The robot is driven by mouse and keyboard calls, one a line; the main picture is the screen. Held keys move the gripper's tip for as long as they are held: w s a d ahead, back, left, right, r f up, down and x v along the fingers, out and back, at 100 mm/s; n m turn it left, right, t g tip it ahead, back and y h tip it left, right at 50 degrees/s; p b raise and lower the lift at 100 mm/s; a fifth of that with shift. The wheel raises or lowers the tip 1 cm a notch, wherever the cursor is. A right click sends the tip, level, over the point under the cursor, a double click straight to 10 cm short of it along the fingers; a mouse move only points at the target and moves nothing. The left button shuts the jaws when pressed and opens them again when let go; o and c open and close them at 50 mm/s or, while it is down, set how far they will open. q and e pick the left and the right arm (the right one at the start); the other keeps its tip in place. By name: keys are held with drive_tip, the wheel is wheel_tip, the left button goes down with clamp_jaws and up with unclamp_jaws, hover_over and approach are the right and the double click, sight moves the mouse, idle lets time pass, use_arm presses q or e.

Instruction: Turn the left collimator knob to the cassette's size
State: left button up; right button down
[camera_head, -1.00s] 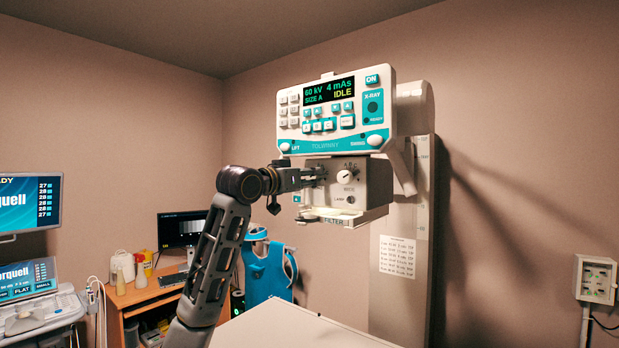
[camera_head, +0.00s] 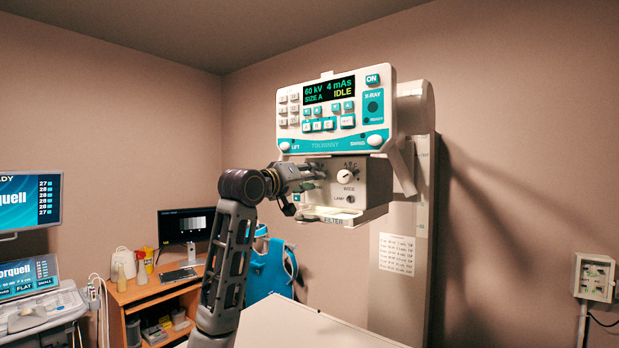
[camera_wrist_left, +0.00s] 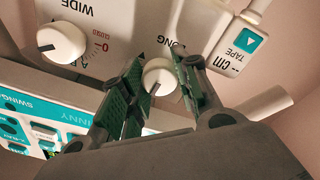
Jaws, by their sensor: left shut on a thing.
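The collimator (camera_head: 376,190) is a pale box under the control console. Its left knob (camera_wrist_left: 160,76) is white with a dark pointer line and shows beside the word LONG in the left wrist view. My left gripper (camera_head: 318,178) is shut on this knob, with a green-padded finger on each side, and hides it in the head view. The right knob (camera_head: 344,176), marked WIDE, is free; it also shows in the left wrist view (camera_wrist_left: 62,43). The left knob's scale is mostly hidden by the fingers. The cassette is not recognisable in view. My right gripper is not in view.
The console display (camera_head: 329,90) reads 60 kV, 4 mAs, SIZE A, IDLE. A pale table top (camera_head: 310,328) lies below the collimator. A tape tab (camera_wrist_left: 240,45) hangs near the gripper. A wooden desk (camera_head: 150,290) stands at left.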

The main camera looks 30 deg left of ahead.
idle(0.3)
use_arm(q)
drive_tip(key=o, duration=1)
drive_tip(key=shift+o, duration=0.2)
drive_tip(key=shift+s, duration=0.1)
drive_tip(key=s+a, duration=0.1)
drive_tip(key=s, duration=1)
drive_tip(key=shift+s+f, duration=0.35)
drive_tip(key=shift+s, duration=0.05)
